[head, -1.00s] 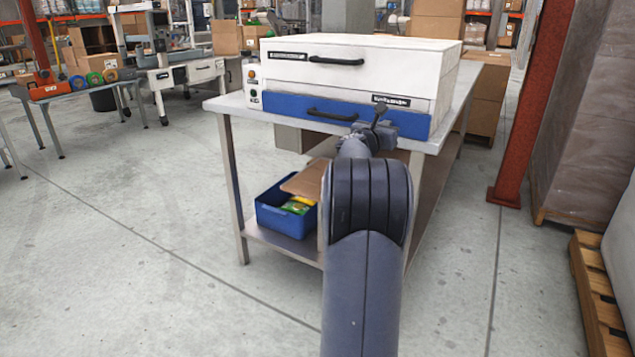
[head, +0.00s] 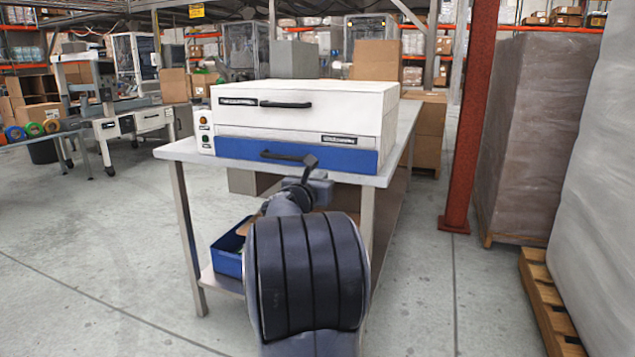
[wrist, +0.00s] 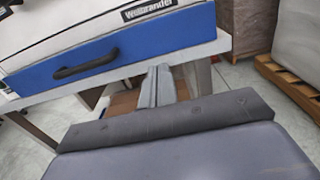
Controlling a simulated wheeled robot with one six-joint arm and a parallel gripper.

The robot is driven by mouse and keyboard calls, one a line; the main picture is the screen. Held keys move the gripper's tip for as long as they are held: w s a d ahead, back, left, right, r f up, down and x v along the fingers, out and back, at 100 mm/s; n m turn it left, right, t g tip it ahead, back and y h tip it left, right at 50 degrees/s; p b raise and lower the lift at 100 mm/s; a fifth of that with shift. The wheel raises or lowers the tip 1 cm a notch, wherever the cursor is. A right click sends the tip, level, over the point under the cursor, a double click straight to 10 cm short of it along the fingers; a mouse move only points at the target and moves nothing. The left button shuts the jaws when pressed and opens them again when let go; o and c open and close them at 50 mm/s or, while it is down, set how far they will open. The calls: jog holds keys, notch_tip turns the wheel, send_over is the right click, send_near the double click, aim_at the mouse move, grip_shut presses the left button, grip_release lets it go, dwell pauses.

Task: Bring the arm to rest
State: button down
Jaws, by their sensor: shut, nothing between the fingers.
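My gripper (head: 309,165) is in front of the white and blue machine and the table's front edge, past my bent arm. In the wrist view, the two grey fingers (wrist: 157,86) are together with nothing between them. The machine (head: 305,106) has a white upper part with a dark handle and a blue drawer front (head: 340,158) with another dark handle; both look closed. The blue drawer also shows in the wrist view (wrist: 180,38). From the wrist view, the fingers point toward the table edge below the drawer. Whether they touch anything cannot be told.
The metal table (head: 178,151) carries the machine. A blue bin (head: 226,262) sits on its lower shelf, partly hidden by my arm. A rust-red post (head: 474,110), a wrapped pallet load (head: 535,130) and a wooden pallet (head: 548,305) stand right. Floor at left is open.

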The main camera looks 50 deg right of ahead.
jog(key=shift+v, duration=0.8)
jog(key=shift+d, duration=0.1)
